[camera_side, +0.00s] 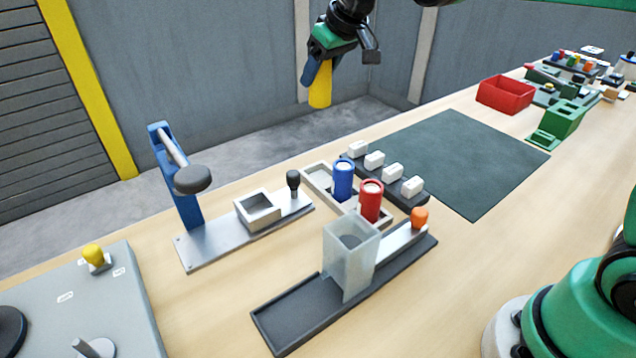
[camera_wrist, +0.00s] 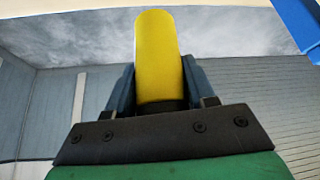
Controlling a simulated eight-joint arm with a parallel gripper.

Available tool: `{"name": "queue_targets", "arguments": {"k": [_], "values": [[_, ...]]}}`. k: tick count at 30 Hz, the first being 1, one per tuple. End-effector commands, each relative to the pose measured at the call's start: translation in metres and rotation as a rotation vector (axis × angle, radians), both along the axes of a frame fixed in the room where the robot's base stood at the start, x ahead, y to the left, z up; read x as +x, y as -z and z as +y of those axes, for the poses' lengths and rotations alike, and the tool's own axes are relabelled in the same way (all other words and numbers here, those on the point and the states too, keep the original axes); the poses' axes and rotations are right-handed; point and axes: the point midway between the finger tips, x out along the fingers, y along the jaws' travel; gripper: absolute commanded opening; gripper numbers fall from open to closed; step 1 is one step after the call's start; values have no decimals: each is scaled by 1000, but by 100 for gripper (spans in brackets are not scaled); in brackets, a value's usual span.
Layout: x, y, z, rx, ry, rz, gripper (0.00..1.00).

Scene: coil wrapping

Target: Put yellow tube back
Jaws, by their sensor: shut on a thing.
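The yellow tube (camera_side: 320,88) is held in my gripper (camera_side: 314,72), up in the air beyond the far edge of the table in the side view. My gripper is shut on the tube, which hangs down from the fingers, slightly tilted. In the wrist view the yellow tube (camera_wrist: 157,58) stands between the two blue fingers. A pale tray (camera_side: 317,176) on the table holds a blue tube (camera_side: 343,180) and a red tube (camera_side: 370,201), both upright. The tray's left part looks empty.
A blue press stand (camera_side: 176,180) rises left of the tray. A clear hopper (camera_side: 350,255) on a dark base stands in front. A block row (camera_side: 384,172) stands behind the tubes. A dark green mat (camera_side: 455,155) lies clear at right, with a red bin (camera_side: 505,94) beyond.

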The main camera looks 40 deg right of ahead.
Motion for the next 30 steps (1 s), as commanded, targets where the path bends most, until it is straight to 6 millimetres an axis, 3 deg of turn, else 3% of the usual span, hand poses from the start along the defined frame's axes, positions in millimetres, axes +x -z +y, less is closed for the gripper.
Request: {"name": "queue_targets", "arguments": {"k": [12, 25, 30], "values": [[0, 102, 1, 0, -2, 0, 0], [0, 155, 1, 0, -2, 0, 0], [0, 163, 1, 0, -2, 0, 0]]}}
